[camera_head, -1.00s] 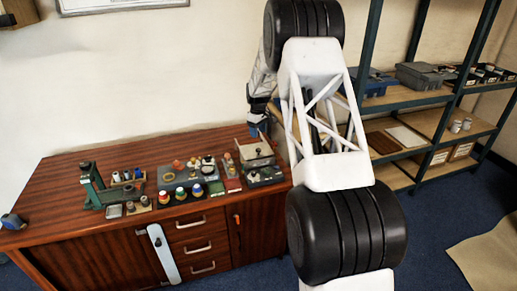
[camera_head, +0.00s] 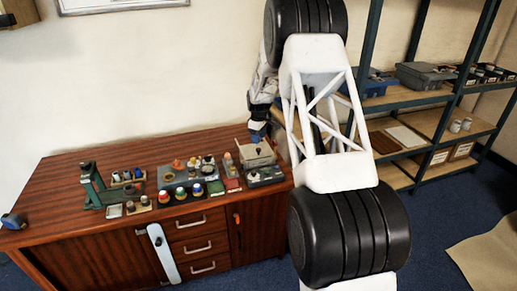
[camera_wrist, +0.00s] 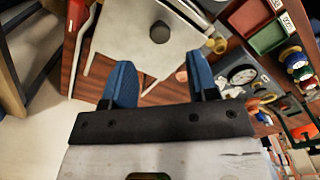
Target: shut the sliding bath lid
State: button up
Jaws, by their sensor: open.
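The bath (camera_head: 257,156) is a pale grey box at the right end of the wooden cabinet top. Its flat pale lid (camera_wrist: 140,20) carries a round black knob (camera_wrist: 160,32), seen close in the wrist view. My gripper (camera_wrist: 158,82) is open, with two blue fingertips spread apart and nothing between them. In the wrist view the knob lies beyond the fingertips, near the middle of the gap, and apart from them. In the head view my gripper (camera_head: 257,132) is over the back of the bath. How far the lid is slid is hard to tell.
Colored jars (camera_head: 181,193), small trays and a green press (camera_head: 95,190) stand to the left on the cabinet top. In the wrist view a red-handled item (camera_wrist: 82,28) lies beside the lid, and a dial (camera_wrist: 242,75) is at right. Shelving (camera_head: 420,98) stands right.

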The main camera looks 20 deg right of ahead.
aim_at(259, 149)
jog(key=shift+f, duration=3.15)
grip_shut()
